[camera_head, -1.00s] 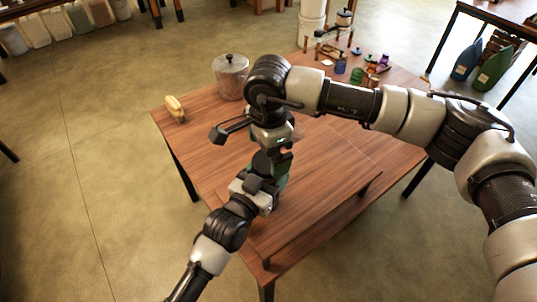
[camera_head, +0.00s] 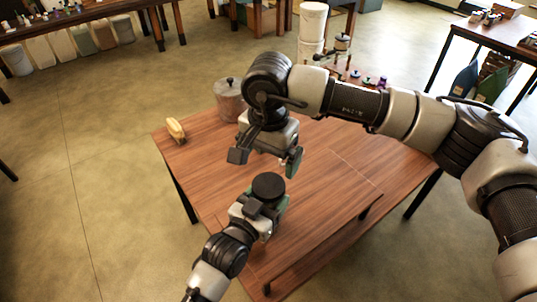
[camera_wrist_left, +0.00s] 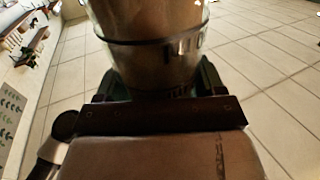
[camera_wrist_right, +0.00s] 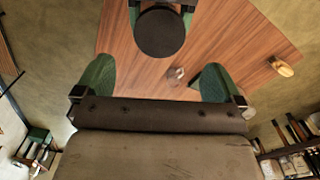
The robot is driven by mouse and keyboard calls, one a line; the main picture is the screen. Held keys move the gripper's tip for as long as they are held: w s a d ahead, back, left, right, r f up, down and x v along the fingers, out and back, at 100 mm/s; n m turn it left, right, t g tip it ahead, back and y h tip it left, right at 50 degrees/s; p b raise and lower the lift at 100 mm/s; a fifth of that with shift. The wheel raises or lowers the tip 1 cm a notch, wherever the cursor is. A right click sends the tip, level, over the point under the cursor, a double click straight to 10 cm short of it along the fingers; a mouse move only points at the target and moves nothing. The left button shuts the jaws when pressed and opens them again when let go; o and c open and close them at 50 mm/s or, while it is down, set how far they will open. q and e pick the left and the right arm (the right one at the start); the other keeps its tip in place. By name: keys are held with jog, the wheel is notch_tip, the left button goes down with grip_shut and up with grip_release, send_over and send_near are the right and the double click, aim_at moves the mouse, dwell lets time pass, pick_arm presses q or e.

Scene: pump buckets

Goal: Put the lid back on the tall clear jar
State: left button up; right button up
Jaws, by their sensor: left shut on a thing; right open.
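My left gripper (camera_head: 264,207) is shut on the tall clear jar (camera_wrist_left: 150,22), whose glass wall fills the top of the left wrist view. A round black lid (camera_head: 268,186) shows at the jar's top in the head view. It also shows in the right wrist view (camera_wrist_right: 160,32) as a flat disc covering the jar's top. Whether it is fully seated cannot be told. My right gripper (camera_head: 266,160) is open and empty above and behind the lid; its two green fingers are spread in the right wrist view (camera_wrist_right: 155,82), apart from the lid.
A wooden table (camera_head: 330,190) lies below, with much bare top at the right and front.

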aim_at(268, 184)
dwell(0.3)
jog(key=shift+f, duration=4)
jog(key=c, duration=0.9)
jog(key=m, duration=0.6)
jog(key=shift+c, duration=0.2)
jog(key=o, duration=1)
jog(key=shift+r, duration=0.15)
